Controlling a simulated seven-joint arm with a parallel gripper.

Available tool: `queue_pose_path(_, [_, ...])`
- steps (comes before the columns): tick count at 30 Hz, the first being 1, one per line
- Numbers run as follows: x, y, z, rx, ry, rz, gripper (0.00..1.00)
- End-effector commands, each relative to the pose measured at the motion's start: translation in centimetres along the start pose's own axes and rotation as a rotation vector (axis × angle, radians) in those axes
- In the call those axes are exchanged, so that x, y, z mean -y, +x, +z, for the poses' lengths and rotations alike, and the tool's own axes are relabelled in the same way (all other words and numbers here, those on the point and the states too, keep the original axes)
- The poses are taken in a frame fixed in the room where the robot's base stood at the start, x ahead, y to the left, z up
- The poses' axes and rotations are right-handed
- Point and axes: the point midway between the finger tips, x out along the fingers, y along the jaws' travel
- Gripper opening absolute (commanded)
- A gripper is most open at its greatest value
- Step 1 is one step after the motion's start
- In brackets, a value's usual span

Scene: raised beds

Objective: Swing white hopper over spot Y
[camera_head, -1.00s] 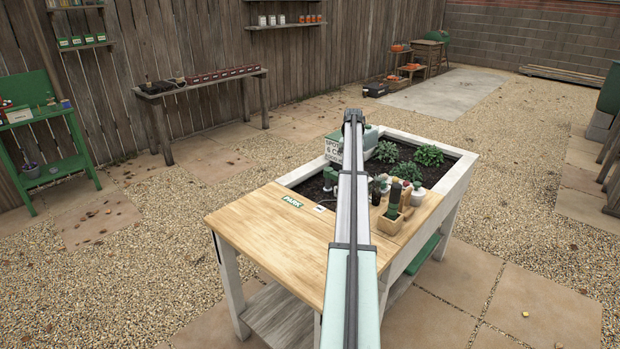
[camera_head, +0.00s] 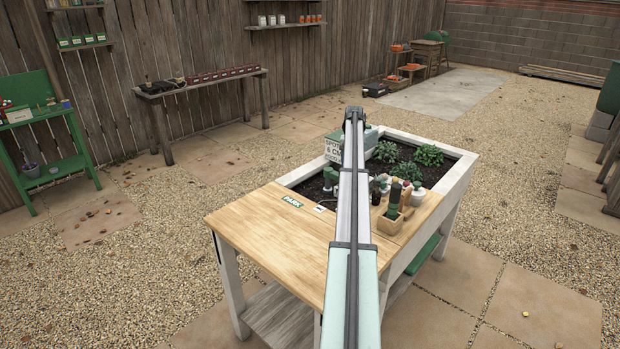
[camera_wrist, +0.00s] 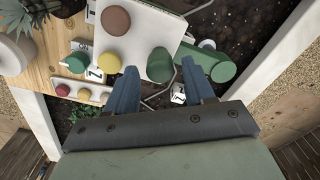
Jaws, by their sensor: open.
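My gripper (camera_wrist: 158,68) is open, its two blue fingers apart and pointing into the planter side of the bench in the wrist view. A round green cap (camera_wrist: 160,65) shows between the fingertips; I cannot tell whether they touch it. A green cylinder (camera_wrist: 208,62) lies just right of the right finger. A small white numbered tag (camera_wrist: 178,94) and a thin grey wire show between and below the fingers. I cannot clearly pick out the white hopper or spot Y in either view. In the head view my arm hides the gripper and part of the bench.

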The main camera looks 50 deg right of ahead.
Motion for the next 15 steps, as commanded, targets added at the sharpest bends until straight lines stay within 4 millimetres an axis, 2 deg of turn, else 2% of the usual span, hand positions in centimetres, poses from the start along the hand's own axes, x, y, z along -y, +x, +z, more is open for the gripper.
queue_pose_path(15, [0.0, -4.3, 0.0, -0.001, 0.000, 0.000, 0.53])
